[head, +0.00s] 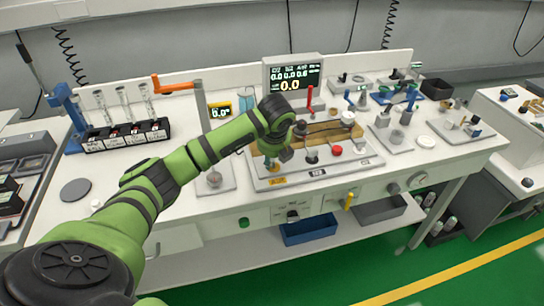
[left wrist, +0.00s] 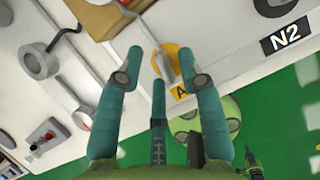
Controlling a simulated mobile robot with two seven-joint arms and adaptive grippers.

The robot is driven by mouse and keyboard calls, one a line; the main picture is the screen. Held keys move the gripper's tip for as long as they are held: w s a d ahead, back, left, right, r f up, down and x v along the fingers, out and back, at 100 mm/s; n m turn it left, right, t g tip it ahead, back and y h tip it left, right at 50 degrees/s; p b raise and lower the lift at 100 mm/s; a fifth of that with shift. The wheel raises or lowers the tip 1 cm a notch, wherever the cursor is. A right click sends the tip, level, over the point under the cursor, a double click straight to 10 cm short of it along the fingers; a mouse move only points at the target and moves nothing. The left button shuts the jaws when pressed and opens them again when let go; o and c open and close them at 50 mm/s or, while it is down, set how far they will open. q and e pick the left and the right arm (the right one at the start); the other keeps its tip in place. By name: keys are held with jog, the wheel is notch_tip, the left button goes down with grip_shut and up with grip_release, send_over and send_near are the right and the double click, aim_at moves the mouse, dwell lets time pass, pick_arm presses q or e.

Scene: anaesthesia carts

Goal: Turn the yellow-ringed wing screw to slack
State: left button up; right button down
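The wing screw's yellow ring (left wrist: 172,54) shows in the left wrist view on the pale panel, with a grey metal piece, apparently its wing, in front of it. A yellow label with a letter A sits just below it. My left gripper (left wrist: 160,58) has its teal fingers spread on both sides of the ring, with a third finger below. I see nothing held, and cannot tell whether any finger touches the screw. In the head view my left gripper (head: 272,160) is at the left front of the central unit, and my wrist hides the screw. My right gripper is not in view.
The central unit (head: 340,168) carries a display (head: 291,76), a red lever and several knobs. A rack with glass tubes (head: 128,135) stands further left. A blue bin (head: 309,230) is under the bench.

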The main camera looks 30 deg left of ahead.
pick_arm(q)
jog(key=v, duration=1.2)
jog(key=shift+w, duration=0.1)
dwell(0.4)
